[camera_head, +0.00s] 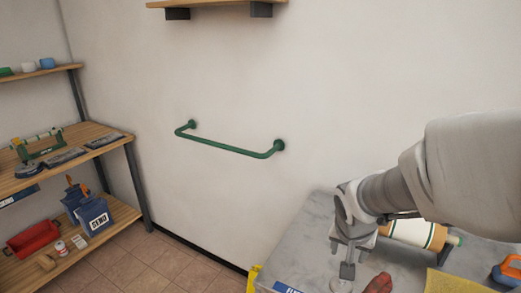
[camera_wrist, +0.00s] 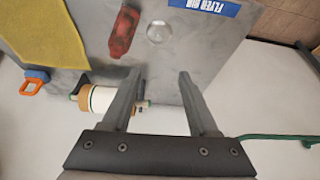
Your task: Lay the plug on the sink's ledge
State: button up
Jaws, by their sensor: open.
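No sink or ledge is recognisable in either view, and I cannot identify a plug for certain. My gripper (camera_head: 347,268) hangs over the grey metal table at the lower right of the head view. In the wrist view my gripper (camera_wrist: 158,82) shows two spread fingers with nothing between them. A small clear or silvery round object (camera_wrist: 159,32) lies on the table beyond the fingertips, apart from them. A red object (camera_wrist: 123,31) lies beside it; it also shows in the head view (camera_head: 379,284).
The grey table (camera_wrist: 205,50) bears a yellow cloth (camera_wrist: 50,36), a blue-and-orange item (camera_wrist: 33,82), a white-and-tan roller (camera_wrist: 100,98) and a blue label (camera_wrist: 205,6). A green rail (camera_head: 230,148) is on the wall. Wooden shelves (camera_head: 95,130) stand left; floor between is free.

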notch_tip(320, 180, down, 2)
jog(key=b, duration=0.4)
send_over(342, 282)
jog(key=s+a, duration=0.1)
jog(key=s, duration=0.1)
notch_tip(342, 282, down, 11)
jog(key=shift+s+r, duration=0.1)
jog(key=shift+s, duration=0.05)
jog(key=shift+b+x, duration=1.15)
jog(key=shift+x, duration=1.75)
jog(key=shift+a, duration=0.15)
grip_shut()
